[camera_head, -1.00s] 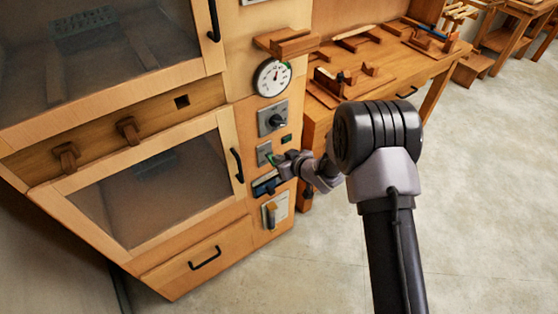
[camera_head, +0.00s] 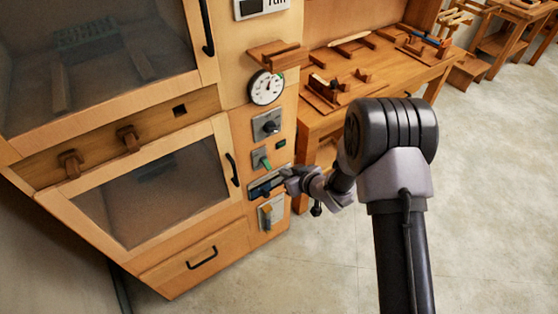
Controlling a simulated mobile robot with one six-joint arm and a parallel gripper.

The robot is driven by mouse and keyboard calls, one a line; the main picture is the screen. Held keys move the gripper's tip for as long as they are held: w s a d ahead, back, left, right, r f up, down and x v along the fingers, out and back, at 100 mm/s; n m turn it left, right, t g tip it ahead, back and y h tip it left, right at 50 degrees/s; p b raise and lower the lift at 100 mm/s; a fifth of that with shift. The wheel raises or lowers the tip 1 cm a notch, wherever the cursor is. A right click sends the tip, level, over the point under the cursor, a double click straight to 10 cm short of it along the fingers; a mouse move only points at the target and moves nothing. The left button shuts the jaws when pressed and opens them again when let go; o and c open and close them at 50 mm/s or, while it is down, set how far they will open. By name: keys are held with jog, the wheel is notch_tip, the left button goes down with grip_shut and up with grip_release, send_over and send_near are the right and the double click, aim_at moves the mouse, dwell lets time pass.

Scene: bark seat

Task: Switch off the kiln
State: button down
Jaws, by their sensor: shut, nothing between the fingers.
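The kiln is a tall wooden cabinet with two dark-windowed doors; its lower door (camera_head: 150,185) is shut. Its narrow control column holds a round white gauge (camera_head: 266,88), a grey plate with a black rotary knob (camera_head: 267,124), a small dark green indicator (camera_head: 281,144) and a grey plate with a green-tipped switch lever (camera_head: 264,161). Which setting the lever marks is too small to tell. My gripper (camera_head: 285,173) is shut and empty, just below and right of the switch plate, in front of the column. Contact with the panel cannot be told.
Below the switch are a blue-and-dark slot plate (camera_head: 264,189) and a pale plate with a lever (camera_head: 272,213). A wooden ledge (camera_head: 277,53) juts out above the gauge. A workbench (camera_head: 380,75) with wooden pieces stands to the right. The floor (camera_head: 490,190) at right is clear.

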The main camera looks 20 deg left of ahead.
jog(key=shift+s+d+f, duration=0.2)
jog(key=shift+s+d, duration=0.45)
jog(key=shift+d, duration=0.15)
jog(key=shift+s+d+f, duration=0.2)
jog(key=shift+s+d, duration=0.45)
jog(key=shift+d, duration=0.15)
